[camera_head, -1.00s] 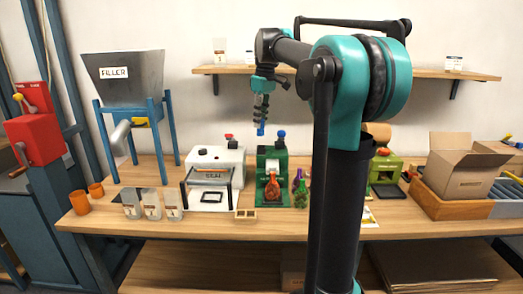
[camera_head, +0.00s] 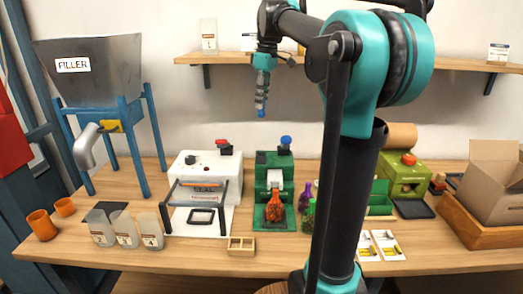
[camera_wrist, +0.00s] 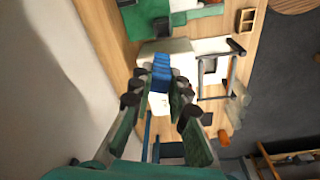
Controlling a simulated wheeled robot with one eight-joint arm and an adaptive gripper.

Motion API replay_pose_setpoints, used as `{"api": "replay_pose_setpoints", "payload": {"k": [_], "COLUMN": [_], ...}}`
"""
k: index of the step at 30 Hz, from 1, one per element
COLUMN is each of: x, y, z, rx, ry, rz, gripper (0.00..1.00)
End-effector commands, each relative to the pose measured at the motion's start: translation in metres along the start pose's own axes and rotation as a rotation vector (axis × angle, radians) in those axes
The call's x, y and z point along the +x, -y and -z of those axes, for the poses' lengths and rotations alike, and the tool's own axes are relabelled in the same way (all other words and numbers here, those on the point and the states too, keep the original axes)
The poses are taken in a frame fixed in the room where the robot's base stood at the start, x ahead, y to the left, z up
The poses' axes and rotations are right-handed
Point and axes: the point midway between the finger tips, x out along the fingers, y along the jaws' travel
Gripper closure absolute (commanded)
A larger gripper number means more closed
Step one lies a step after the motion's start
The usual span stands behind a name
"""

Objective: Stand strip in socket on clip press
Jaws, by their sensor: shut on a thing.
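My gripper (camera_head: 262,90) hangs fingers down in the head view, high in the air above the green clip press (camera_head: 268,168). It is shut on a blue strip, whose small blue end (camera_head: 261,112) points downward below the fingers. In the wrist view the strip (camera_wrist: 161,68) sticks out between the two fingers of my gripper (camera_wrist: 160,88). The clip press has a blue knob on top and an orange-red net bag (camera_head: 275,206) at its front. I cannot make out the socket. The strip is well clear of the press.
The white sealer (camera_head: 206,175) stands left of the press, with clear pouches (camera_head: 126,230) and a small wooden tray (camera_head: 241,247) nearby. The filler (camera_head: 88,72) is far left. A wall shelf (camera_head: 225,56) is behind my gripper. A cardboard box (camera_head: 497,183) is right.

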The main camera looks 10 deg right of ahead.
Motion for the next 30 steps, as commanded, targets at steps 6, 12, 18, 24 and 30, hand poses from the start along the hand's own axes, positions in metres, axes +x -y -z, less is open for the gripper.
{"api": "replay_pose_setpoints", "payload": {"k": [6, 12, 18, 24, 30], "x": [0.055, 0.102, 0.130, 0.142, 0.168], "y": [0.000, 0.000, -0.001, -0.001, -0.001], "z": [-0.007, -0.012, -0.015, -0.017, -0.020], "rx": [0.001, 0.001, 0.001, 0.001, 0.001], "ry": [0.000, 0.000, 0.000, 0.000, 0.000], "rz": [0.000, 0.000, 0.000, 0.000, 0.000], "gripper": [1.00, 1.00, 1.00, 1.00, 1.00]}}
